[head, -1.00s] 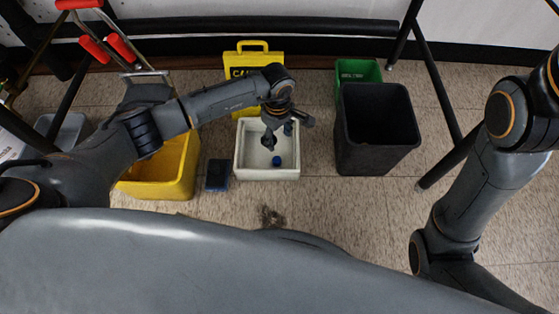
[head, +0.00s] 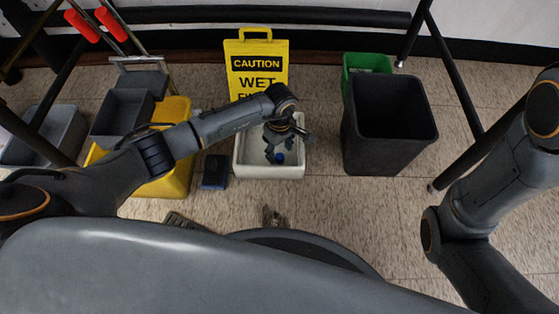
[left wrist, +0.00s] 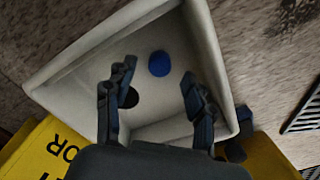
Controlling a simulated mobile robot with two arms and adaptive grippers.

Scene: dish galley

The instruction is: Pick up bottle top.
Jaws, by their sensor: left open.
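The bottle top, a small round blue cap (head: 279,158), lies on the floor of a white open bin (head: 270,172). In the left wrist view, the cap (left wrist: 159,63) lies clear of the walls, with the bin's pale rim (left wrist: 222,70) around it. My left gripper (head: 275,148) reaches down into the bin, open and empty. In the wrist view its two fingers (left wrist: 159,72) stand apart, one on each side of the cap. I cannot tell how high the fingertips are above it. My right arm shows at the right, but its gripper is out of view.
A dark round spot (left wrist: 130,98) is on the bin floor near the left finger. A yellow caution sign (head: 257,65) stands behind the bin. A black bin (head: 388,130) and green bin (head: 366,63) are right, a yellow bucket (head: 170,185) and blue block (head: 215,171) left.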

